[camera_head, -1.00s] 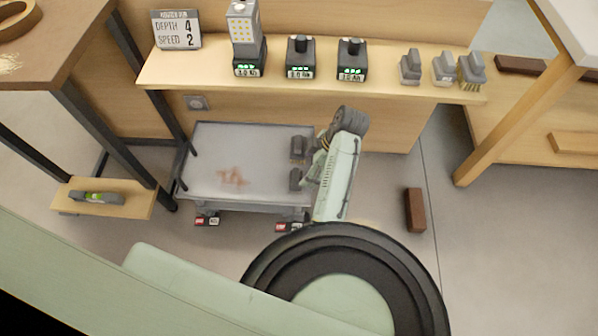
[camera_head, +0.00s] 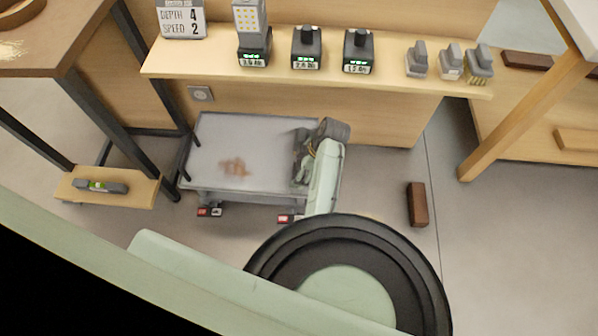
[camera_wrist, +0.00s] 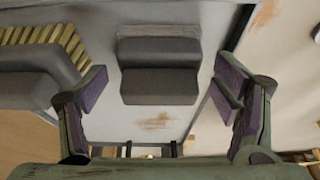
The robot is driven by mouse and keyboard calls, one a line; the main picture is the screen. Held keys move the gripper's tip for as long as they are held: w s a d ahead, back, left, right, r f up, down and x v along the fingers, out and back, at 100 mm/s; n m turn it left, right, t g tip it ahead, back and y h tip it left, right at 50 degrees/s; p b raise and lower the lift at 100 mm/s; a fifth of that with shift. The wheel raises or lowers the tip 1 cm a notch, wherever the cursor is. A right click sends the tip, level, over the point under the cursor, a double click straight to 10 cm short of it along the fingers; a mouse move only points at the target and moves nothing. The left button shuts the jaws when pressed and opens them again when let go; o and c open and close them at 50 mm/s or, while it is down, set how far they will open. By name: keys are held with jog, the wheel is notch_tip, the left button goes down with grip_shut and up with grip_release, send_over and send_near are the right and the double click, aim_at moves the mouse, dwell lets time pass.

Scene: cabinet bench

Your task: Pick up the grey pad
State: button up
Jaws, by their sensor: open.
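The grey pad (camera_wrist: 158,82) is a dark stepped block with a paler layer along its far edge. In the wrist view it lies on a light grey, stained surface, between my fingers and apart from them. My gripper (camera_wrist: 160,92) is open and empty, one finger to each side of the pad. In the head view my gripper (camera_head: 305,162) is over the right end of the grey cart (camera_head: 225,130). My arm covers much of that end, so the pad cannot be told clearly there.
A grey block with yellowish bristles (camera_wrist: 40,60) lies close by the left finger. The shelf (camera_head: 220,68) above the cart holds battery packs (camera_head: 306,50) and several grey hand tools (camera_head: 450,62). A brown brick (camera_head: 417,204) lies on open floor to the right.

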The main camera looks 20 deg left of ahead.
aim_at(297, 169)
jog(key=shift+c, duration=0.6)
jog(key=c, duration=1.1)
jog(key=shift+r, duration=0.1)
jog(key=shift+c, duration=0.2)
jog(key=shift+r+p, duration=0.8)
jog(key=shift+p, duration=0.1)
jog(key=p, duration=0.1)
jog(key=r+p, duration=0.2)
jog(key=shift+s+d+r, duration=0.25)
jog(key=shift+d, duration=0.05)
jog(key=s+d+p, duration=0.8)
jog(key=s+d, duration=0.2)
jog(key=s, duration=0.1)
jog(key=shift+d+r, duration=0.2)
jog(key=shift+r, duration=0.2)
